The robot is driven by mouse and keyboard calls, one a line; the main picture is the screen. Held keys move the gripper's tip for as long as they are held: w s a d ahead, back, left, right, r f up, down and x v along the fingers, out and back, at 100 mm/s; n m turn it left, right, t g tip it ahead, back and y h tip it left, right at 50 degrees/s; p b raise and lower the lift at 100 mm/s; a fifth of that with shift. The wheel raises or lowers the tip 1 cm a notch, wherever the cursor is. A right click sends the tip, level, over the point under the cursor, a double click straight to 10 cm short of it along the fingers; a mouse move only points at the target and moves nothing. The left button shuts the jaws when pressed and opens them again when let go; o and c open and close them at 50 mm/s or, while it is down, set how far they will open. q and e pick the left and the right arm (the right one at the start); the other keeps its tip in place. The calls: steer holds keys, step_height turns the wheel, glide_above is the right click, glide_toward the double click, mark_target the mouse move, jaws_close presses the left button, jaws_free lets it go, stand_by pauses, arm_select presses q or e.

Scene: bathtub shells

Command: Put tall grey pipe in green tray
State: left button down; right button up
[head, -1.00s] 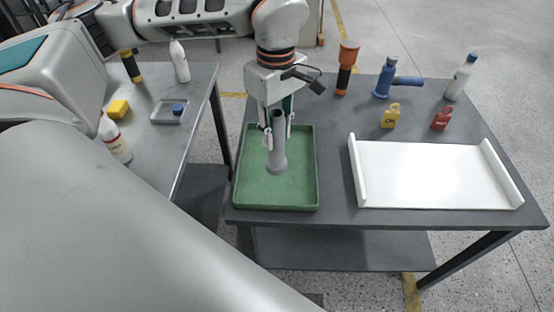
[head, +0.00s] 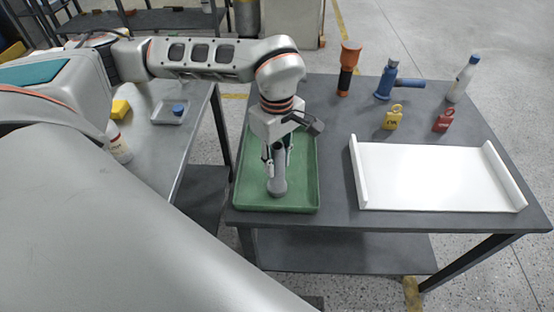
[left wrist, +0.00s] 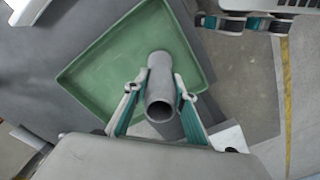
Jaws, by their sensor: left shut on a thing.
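The tall grey pipe (head: 278,180) stands roughly upright over the green tray (head: 305,185), its lower end at the tray floor. Whether it rests on the floor or hangs just above it, I cannot tell. My left gripper (head: 277,160) is shut on the pipe from above and behind. In the left wrist view the pipe (left wrist: 161,95) shows its open top end between the two fingers (left wrist: 158,98), with the green tray (left wrist: 110,60) below. My right gripper is not in the head view.
A white tray (head: 430,175) lies to the right on the same dark table (head: 335,200). Behind it stand an orange flashlight (head: 347,68), a blue tool (head: 387,80), yellow (head: 393,117) and red (head: 442,120) padlock-like items and a bottle (head: 462,80). A second table (head: 165,150) is at left.

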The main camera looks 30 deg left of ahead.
arm_select(q)
steer(key=shift+f, duration=0.1)
steer(key=c, duration=1.7)
jaws_free()
steer(key=shift+w+r, duration=0.1)
steer(key=shift+r, duration=0.3)
step_height(320, 180, up, 12)
steer(key=shift+f+p, duration=0.25)
steer(key=shift+p, duration=0.2)
